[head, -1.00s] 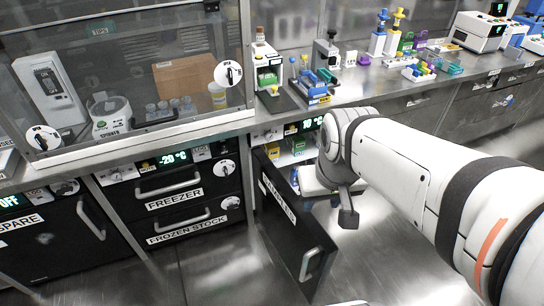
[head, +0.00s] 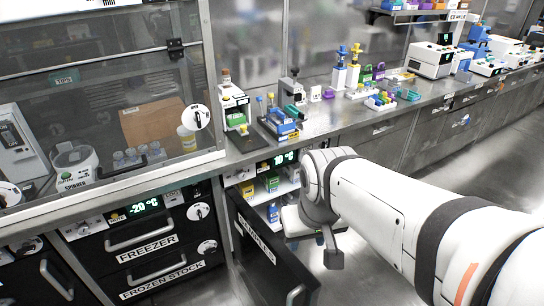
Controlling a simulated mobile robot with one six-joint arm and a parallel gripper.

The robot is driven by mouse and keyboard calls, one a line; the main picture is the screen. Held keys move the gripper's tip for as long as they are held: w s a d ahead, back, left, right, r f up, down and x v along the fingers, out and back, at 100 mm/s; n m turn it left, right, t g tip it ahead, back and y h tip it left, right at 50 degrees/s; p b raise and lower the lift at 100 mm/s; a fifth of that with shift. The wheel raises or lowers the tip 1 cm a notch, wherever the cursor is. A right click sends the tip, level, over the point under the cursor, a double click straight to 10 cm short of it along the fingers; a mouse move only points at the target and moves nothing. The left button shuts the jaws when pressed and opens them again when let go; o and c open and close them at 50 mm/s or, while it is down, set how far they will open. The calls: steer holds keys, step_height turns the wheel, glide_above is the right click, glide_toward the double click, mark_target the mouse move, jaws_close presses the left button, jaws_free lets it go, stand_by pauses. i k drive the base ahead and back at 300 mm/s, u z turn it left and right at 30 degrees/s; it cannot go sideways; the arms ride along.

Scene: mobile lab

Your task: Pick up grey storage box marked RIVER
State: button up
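I cannot make out a grey storage box marked RIVER in the head view. A cabinet below the bench stands open, its black door (head: 268,255) swung outward. On its shelves are a yellow box (head: 247,189), a green box (head: 271,183) and a blue item (head: 273,212). The end of my arm with my gripper (head: 333,258) is in front of the cabinet opening, right of the door, and covers part of the inside.
Shut drawers marked FREEZER (head: 146,248) and FROZEN STOCK (head: 162,280) are left of the open door. A glass-fronted hood (head: 110,100) stands above them. Racks (head: 278,122) and a white machine (head: 430,59) stand on the bench (head: 345,122). Floor is free at right.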

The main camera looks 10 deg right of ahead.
mark_target(288, 199)
steer(key=z, duration=2.3)
steer(key=i, duration=1.9)
steer(key=u, duration=3.05)
steer(key=i, duration=0.6)
steer(key=z, duration=0.25)
